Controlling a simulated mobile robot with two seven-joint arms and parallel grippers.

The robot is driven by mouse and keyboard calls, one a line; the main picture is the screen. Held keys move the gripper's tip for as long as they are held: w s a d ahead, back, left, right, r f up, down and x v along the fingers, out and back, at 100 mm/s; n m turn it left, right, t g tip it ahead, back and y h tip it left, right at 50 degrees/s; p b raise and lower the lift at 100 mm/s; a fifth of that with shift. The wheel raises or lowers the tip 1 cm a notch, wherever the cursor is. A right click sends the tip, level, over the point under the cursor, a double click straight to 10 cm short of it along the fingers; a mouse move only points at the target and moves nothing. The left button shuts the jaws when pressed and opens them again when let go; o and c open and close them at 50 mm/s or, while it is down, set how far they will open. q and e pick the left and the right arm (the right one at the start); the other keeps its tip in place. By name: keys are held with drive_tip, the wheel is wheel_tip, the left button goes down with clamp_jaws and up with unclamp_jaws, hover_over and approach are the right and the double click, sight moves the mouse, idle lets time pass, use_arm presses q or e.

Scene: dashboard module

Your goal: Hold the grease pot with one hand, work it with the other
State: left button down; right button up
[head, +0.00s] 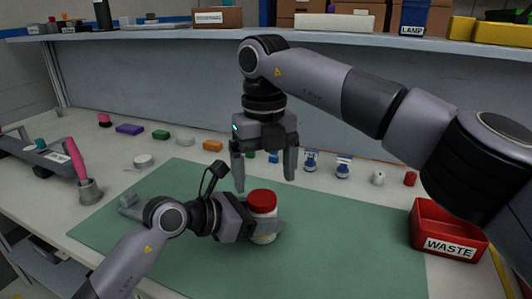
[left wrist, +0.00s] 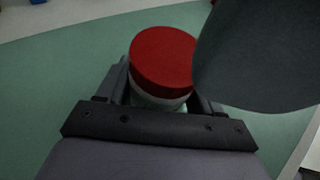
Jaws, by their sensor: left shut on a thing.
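The grease pot (head: 263,238) is a pale jar with a red lid (head: 262,202), upright on the green mat. In the left wrist view the red lid (left wrist: 163,60) is on the pot, with a bit of the pale body below it. My left gripper (head: 268,229) is shut around the pot's body, below the lid. My right gripper (head: 264,182) points down just above and behind the lid, fingers wide apart, with nothing between them. A dark finger of it (left wrist: 260,50) covers the upper right of the left wrist view.
The green mat (head: 350,240) is mostly bare to the right of the pot. A red waste bin (head: 447,246) stands at the right. Several small parts line the back of the bench, below a shelf (head: 200,37). A pink-handled tool (head: 76,160) stands in a grey holder at the left.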

sight(266, 199)
use_arm(q)
drive_tip(key=shift+s+d+m, duration=0.3)
drive_tip(key=shift+s+d, duration=0.2)
drive_tip(key=shift+d, duration=0.05)
use_arm(e)
drive_tip(key=shift+w+d+f+m, duration=0.1)
drive_tip(key=shift+w+f+m, duration=0.25)
drive_tip(key=shift+m, duration=0.35)
use_arm(q)
drive_tip(key=shift+w, duration=0.1)
use_arm(e)
wheel_tip(266, 199, down, 4)
drive_tip(key=shift+f, duration=0.2)
use_arm(q)
drive_tip(key=shift+w+a, duration=0.1)
drive_tip(key=shift+a, duration=0.05)
use_arm(e)
wheel_tip(266, 199, up, 8)
drive_tip(key=shift+r, duration=0.1)
use_arm(q)
drive_tip(key=shift+c, duration=0.4)
unclamp_jaws()
drive_tip(key=shift+a, duration=0.15)
drive_tip(key=shift+v, duration=3.5)
